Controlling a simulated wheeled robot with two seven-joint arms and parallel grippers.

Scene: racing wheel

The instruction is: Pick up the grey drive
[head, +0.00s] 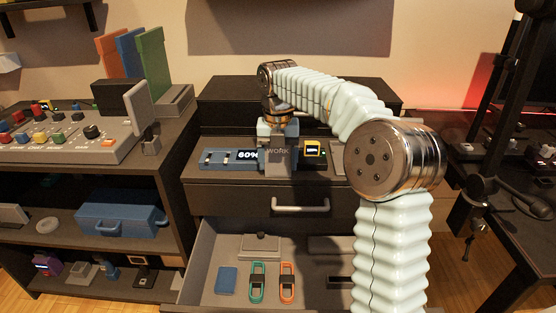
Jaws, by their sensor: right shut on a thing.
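The fingers hide part of the drive. I cannot tell whether the drive touches the surface beneath. My left gripper is not in view.
The open drawer (210,262) below holds a blue box (227,280), a green strap (257,283) and an orange strap (287,283). A shelf with a control panel (85,140) stands left.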

